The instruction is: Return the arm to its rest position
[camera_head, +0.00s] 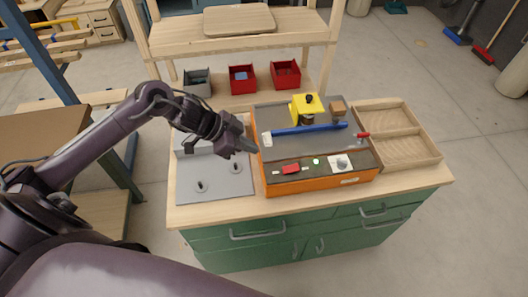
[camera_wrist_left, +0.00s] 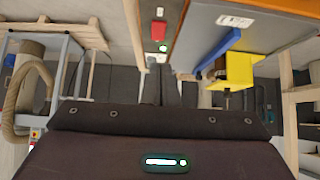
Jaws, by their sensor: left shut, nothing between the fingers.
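My left arm reaches in from the left in the head view. Its gripper (camera_head: 246,146) is shut and empty, held above the bench top between the grey plate (camera_head: 215,182) and the orange machine (camera_head: 320,184). In the left wrist view the gripper fingers (camera_wrist_left: 160,88) show close together past the dark wrist housing, with nothing between them. The machine carries a yellow block (camera_head: 308,108) and a blue bar (camera_head: 308,129); both also show in the wrist view. My right gripper is in neither view.
The green-drawered workbench (camera_head: 420,190) holds an empty wooden tray (camera_head: 400,135) at right. Behind stand a grey bin (camera_head: 197,82) and two red bins, one at centre (camera_head: 242,78) and one at right (camera_head: 285,74), below a wooden shelf (camera_head: 240,38). A blue post (camera_head: 57,55) stands at left.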

